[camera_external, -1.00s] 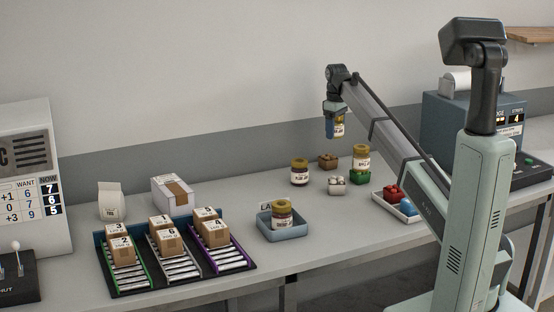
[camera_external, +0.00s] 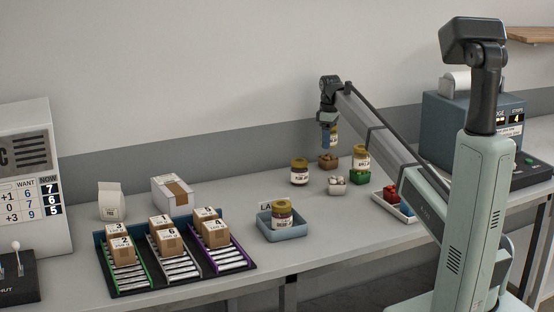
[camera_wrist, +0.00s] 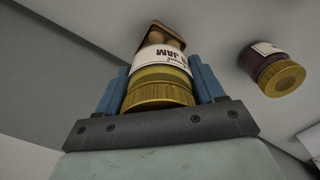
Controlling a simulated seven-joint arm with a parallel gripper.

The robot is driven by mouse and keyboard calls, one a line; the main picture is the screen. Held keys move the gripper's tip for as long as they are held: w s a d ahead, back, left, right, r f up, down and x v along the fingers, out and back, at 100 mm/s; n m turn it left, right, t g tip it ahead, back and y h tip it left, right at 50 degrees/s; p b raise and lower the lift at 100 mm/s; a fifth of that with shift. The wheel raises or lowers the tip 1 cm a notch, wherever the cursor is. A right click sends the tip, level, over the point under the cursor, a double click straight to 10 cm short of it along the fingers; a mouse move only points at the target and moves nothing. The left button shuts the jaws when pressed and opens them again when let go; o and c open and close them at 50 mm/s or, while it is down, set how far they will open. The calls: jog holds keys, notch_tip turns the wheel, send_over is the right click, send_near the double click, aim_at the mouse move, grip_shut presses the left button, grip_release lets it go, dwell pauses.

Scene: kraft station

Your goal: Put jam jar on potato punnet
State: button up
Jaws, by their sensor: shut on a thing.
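My gripper (camera_external: 328,139) is shut on a jam jar (camera_external: 334,135) with a gold lid. In the wrist view the jar (camera_wrist: 162,72) sits between the blue fingers, its label reading JAM. The potato punnet (camera_external: 327,166), a small brown tray with round tan contents, stands at the back of the counter. In the external view the held jar is just above it, and I cannot tell whether they touch. In the wrist view the punnet (camera_wrist: 152,38) shows past the jar's base, partly hidden by it.
A dark jar (camera_external: 299,175) stands left of the punnet. A white punnet (camera_external: 338,189) is in front. A jar (camera_external: 361,158) stands on a green punnet (camera_external: 361,178) to the right. A blue bin (camera_external: 284,233) holding a jar is nearer the front.

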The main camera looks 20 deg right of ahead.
jog(key=shift+f, duration=1.75)
jog(key=o, duration=1.3)
jog(key=shift+f, duration=0.15)
notch_tip(320, 180, up, 12)
jog(key=shift+r, duration=0.15)
